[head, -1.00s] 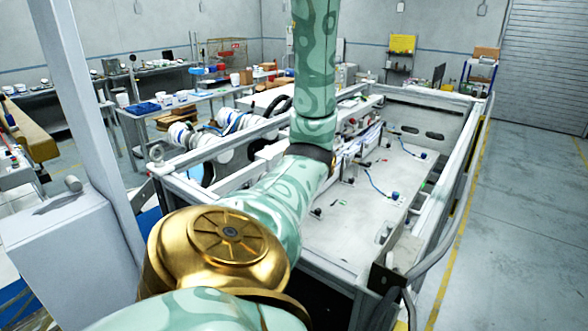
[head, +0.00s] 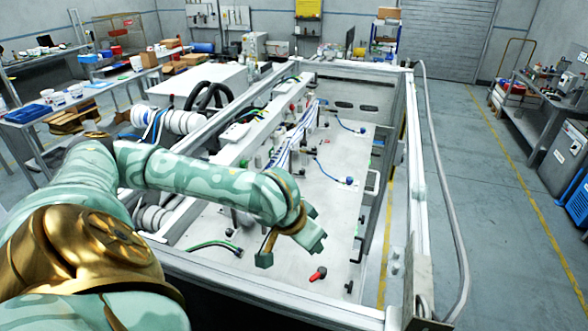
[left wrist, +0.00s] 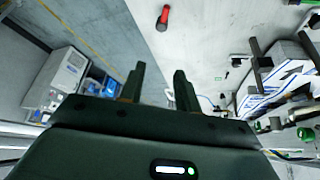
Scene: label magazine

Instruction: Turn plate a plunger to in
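A red-headed plunger with a dark tip (head: 318,274) is on the pale plate (head: 335,220) inside the machine frame, near its front end. It also shows at the top of the left wrist view (left wrist: 163,18). I cannot tell whether it is in or out, and no plate label is readable. My left gripper (head: 291,252) is above the plate, up and left of the red plunger in the head view, apart from it. In the left wrist view its two fingers (left wrist: 158,82) stand apart with nothing between them. My right gripper does not show.
Blue-ended cables (head: 348,181) and a green hose (head: 215,245) lie on the plate. A white rail with bundled cables (head: 285,150) runs along its left. Metal frame rails (head: 412,180) border the machine. The floor at right (head: 480,220) is clear.

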